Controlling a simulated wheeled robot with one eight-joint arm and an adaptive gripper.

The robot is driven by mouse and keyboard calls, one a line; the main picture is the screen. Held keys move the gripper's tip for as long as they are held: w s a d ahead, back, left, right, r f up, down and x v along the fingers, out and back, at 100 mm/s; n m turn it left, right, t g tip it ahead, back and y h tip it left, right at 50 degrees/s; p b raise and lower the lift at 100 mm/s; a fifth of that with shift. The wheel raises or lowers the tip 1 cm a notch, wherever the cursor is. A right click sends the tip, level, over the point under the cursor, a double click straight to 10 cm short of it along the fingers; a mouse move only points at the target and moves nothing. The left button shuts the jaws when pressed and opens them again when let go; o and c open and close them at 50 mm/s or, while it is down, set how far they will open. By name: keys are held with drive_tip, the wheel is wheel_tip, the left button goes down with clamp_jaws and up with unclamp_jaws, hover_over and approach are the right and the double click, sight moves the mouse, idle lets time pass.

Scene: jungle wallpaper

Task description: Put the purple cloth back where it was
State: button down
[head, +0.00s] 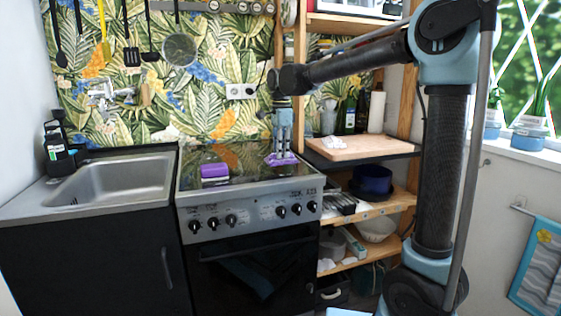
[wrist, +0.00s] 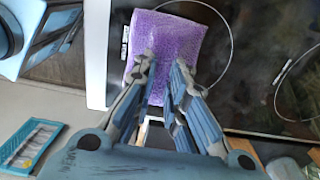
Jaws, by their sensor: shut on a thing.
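The purple cloth (head: 281,161) lies flat at the right side of the dark stove top (head: 240,158), under my fingertips. In the wrist view the cloth (wrist: 190,40) is a textured, roughly rectangular purple sheet, with its near edge between my fingers. My gripper (head: 283,153) points straight down at it and is shut on the cloth; its fingers (wrist: 163,70) also show in the wrist view. The part of the cloth between the fingertips is partly hidden.
A thicker purple block (head: 214,171), perhaps a sponge, sits on the stove's left front. A sink (head: 125,185) is to the left. A wooden shelf unit with a cutting board (head: 362,149) and bottles (head: 349,112) stands close on the right. The stove's middle is clear.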

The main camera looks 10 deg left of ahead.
wheel_tip(320, 180, down, 3)
drive_tip(key=shift+f, duration=0.15)
drive_tip(key=c, duration=1.6)
unclamp_jaws()
wheel_tip(320, 180, up, 12)
drive_tip(key=shift+r, duration=0.1)
